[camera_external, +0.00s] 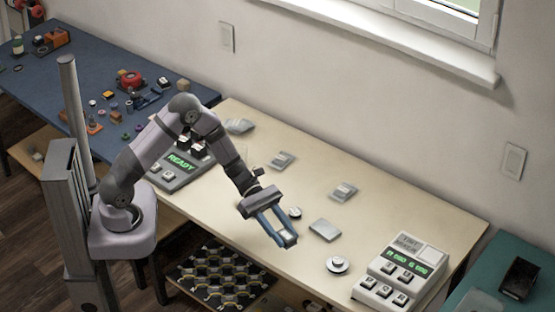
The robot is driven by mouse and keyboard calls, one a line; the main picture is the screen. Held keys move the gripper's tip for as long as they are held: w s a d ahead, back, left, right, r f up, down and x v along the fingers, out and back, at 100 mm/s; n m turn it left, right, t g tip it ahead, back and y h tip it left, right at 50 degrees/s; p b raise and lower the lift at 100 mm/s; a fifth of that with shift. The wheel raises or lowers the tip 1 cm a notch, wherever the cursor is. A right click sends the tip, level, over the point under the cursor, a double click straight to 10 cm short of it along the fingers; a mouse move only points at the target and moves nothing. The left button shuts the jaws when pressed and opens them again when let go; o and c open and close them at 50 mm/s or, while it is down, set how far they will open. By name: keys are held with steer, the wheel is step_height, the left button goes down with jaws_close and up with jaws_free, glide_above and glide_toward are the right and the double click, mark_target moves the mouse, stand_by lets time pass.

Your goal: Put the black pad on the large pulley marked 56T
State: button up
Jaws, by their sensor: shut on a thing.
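My gripper (288,239), with blue fingers, is low over the front part of the cream table. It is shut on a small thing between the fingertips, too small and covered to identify. I cannot make out the black pad. A large round pale disc with a raised hub (338,265) lies flat to the right of my gripper, apart from it. It looks like a pulley, but no 56T marking is readable. A smaller round disc with a dark edge (295,213) lies just behind my gripper.
Several silvery flat pieces lie on the table, one (324,230) close right of my gripper. A keypad device with a green display (400,272) stands at the right; another (180,165) is at the left. The blue bench (95,60) holds many small parts.

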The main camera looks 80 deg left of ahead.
mark_target(335, 258)
steer(key=w+d+b, duration=0.1)
steer(key=d+b, duration=0.1)
steer(key=w+d+f+m+g+b, duration=0.1)
steer(key=d+b, duration=0.1)
steer(key=b, duration=0.1)
steer(key=w+d+f+m+h+b, duration=0.1)
steer(key=d+b, duration=0.1)
steer(key=shift+f+g, duration=0.1)
steer(key=shift+g, duration=0.2)
steer(key=shift+m+g+h, duration=0.4)
steer(key=shift+m+g, duration=0.2)
steer(key=shift+g, duration=0.1)
steer(key=w+d+r+b, duration=0.1)
steer(key=b, duration=0.1)
steer(key=w+d+r+b, duration=0.1)
steer(key=d+b, duration=0.1)
steer(key=w+d+r+b, duration=0.1)
steer(key=w+d+b, duration=0.1)
steer(key=shift+r+b, duration=0.1)
steer(key=shift+b, duration=0.25)
steer(key=w+a+r+n+t+y, duration=0.3)
steer(key=w+a+r+n+t, duration=0.1)
steer(key=w+r, duration=0.3)
steer(key=shift+w+r+n+t, duration=0.15)
steer(key=shift+n+t, duration=0.55)
steer(key=shift+n, duration=0.1)
steer(key=shift+f+b, duration=1.25)
steer(key=shift+f, duration=3.8)
